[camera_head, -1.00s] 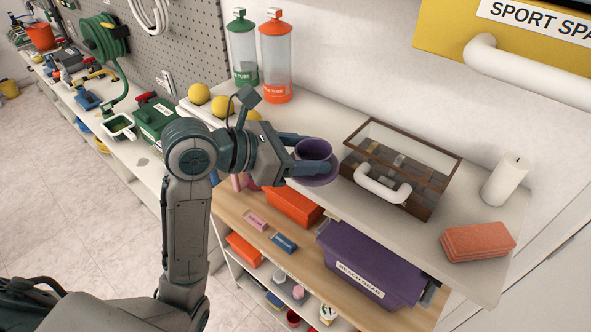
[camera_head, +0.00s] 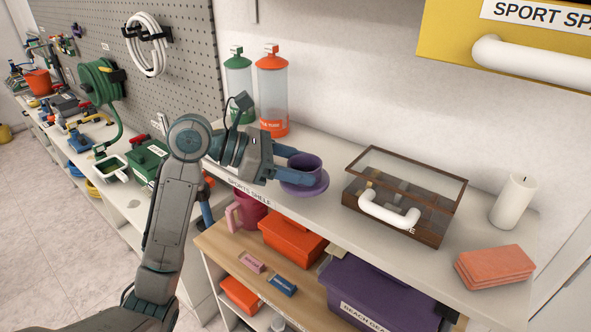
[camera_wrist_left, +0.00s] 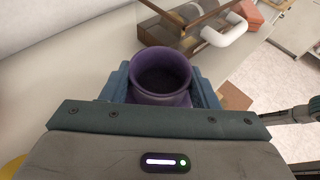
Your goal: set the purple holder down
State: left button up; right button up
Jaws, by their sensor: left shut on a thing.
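The purple holder (camera_head: 304,181) is a round cup shape with a wide flange around its base. My left gripper (camera_head: 302,171) is shut on it, with one blue finger on each side. The holder is upright over the front part of the white shelf top (camera_head: 335,222). I cannot tell whether its base touches the shelf. In the left wrist view the holder (camera_wrist_left: 162,78) shows its open, empty mouth between the fingers. The gripper body hides its lower part there. My right gripper is not in view.
A glass-lidded wooden box (camera_head: 437,233) with a white handle stands right of the holder. Beyond it are a white candle (camera_head: 513,201) and an orange stack (camera_head: 495,268). Green (camera_head: 239,82) and orange (camera_head: 273,95) tubes stand behind. Bare shelf lies between holder and box.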

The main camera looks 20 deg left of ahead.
aim_at(296, 167)
pick_arm(q)
jog(key=shift+w+a, duration=0.3)
jog(key=shift+w, duration=0.35)
jog(key=shift+w+a, duration=0.25)
jog(key=shift+w, duration=0.35)
jog(key=shift+w+f+p, duration=0.15)
jog(key=shift+w+p, duration=0.15)
notch_tip(296, 167, down, 3)
jog(key=shift+r+p, duration=0.1)
jog(key=shift+p, duration=0.45)
jog(key=shift+a+f, duration=0.1)
jog(key=shift+f, duration=0.25)
jog(key=o, duration=1.2)
jog(key=shift+f, duration=0.15)
